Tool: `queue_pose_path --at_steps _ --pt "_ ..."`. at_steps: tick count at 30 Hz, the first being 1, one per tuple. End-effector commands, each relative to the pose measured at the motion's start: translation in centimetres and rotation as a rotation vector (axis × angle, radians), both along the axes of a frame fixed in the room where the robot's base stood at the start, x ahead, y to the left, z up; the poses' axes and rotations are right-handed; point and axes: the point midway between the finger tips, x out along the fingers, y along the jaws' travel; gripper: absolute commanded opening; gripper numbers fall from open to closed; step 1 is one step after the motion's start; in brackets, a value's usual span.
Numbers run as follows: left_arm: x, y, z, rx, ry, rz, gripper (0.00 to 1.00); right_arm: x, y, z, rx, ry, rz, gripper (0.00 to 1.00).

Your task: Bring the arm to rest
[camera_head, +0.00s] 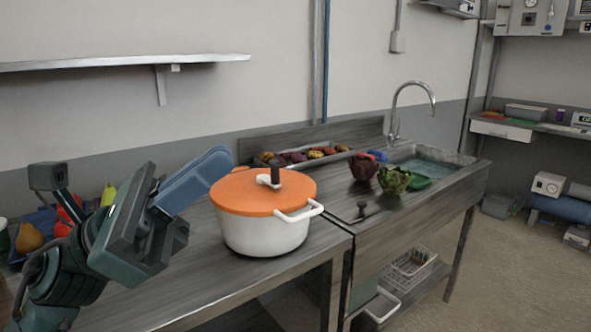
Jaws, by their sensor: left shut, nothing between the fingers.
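My left arm comes in from the lower left, raised above the worktop. My left gripper (216,166) is shut and empty, its blue fingers together and pointing to the upper right. My right gripper is not in view.
The worktop (185,290) is clear in front of the pot. Fruit (28,238) lies behind my arm. Right of the pot are a green vegetable (393,180), a red one (362,166) and a sink (440,158) with a tall tap (396,105). A shelf (110,62) hangs above.

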Motion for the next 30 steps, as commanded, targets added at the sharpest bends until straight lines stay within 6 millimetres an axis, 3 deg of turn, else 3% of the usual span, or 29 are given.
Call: queue_pose_path --at_steps 1,5,8,11,14,15,18,22,23,27,30 --pt "2.1 0.7 -0.7 -0.097 0.225 -0.045 0.0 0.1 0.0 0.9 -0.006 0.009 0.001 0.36" --pt "7.1 3.0 -5.7 -0.381 0.79 -0.161 0.0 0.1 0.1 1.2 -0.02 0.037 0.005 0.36" --pt "9.6 4.6 -11.9 -0.635 1.204 -0.235 0.0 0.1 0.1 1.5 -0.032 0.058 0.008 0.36" --pt "10.3 5.9 -19.4 -0.929 1.585 -0.293 0.0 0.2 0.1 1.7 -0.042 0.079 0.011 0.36" --pt "8.8 6.7 -26.9 -1.236 1.895 -0.323 0.0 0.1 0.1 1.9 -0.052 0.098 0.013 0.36" --pt "7.6 6.9 -29.8 -1.362 1.999 -0.327 0.0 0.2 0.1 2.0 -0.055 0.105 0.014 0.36" --pt "4.0 6.9 -36.1 -1.673 2.205 -0.326 0.0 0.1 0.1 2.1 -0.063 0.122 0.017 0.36" --pt "-0.9 6.7 -41.5 -2.009 2.356 -0.297 0.0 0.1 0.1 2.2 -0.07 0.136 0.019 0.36" --pt "-1.9 6.6 -42.4 2.042 -2.342 0.287 0.0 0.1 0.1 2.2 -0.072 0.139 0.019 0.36" --pt "-4.8 6.3 -44.8 2.016 -2.164 0.237 0.0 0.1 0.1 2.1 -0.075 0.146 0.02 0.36" --pt "-5.4 6.2 -45.3 2.01 -2.126 0.227 0.0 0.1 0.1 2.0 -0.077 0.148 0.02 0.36"
